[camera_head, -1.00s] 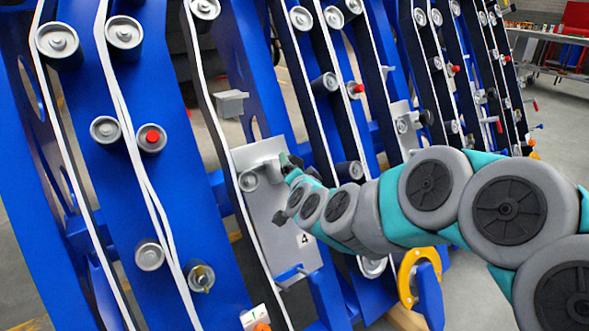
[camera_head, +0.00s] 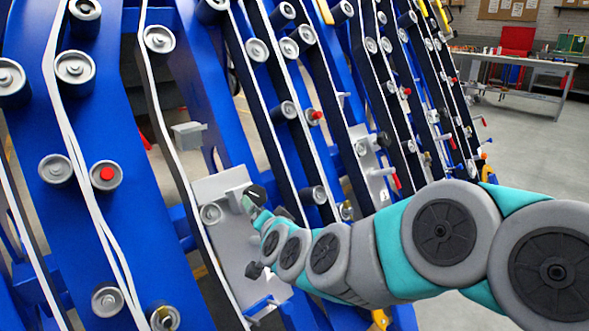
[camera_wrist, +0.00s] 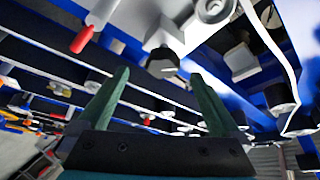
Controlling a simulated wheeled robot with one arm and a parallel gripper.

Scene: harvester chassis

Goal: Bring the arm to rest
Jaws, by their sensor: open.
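My arm reaches in from the right in the head view, teal and grey. My gripper (camera_head: 252,198) is small there and sits in front of the grey metal plate (camera_head: 225,262) on the blue chassis (camera_head: 135,190); I cannot tell whether it touches the plate. In the wrist view my gripper (camera_wrist: 160,80) shows two teal fingers spread wide, with nothing held between them. A dark round knob (camera_wrist: 162,62) lies beyond the gap between the fingertips.
Grey rollers (camera_head: 75,67) and white belts line the chassis close to the arm. Red-tipped pins stick out, one near the left finger in the wrist view (camera_wrist: 82,40). A workbench (camera_head: 520,75) stands at the back right. Open floor (camera_head: 530,150) lies to the right.

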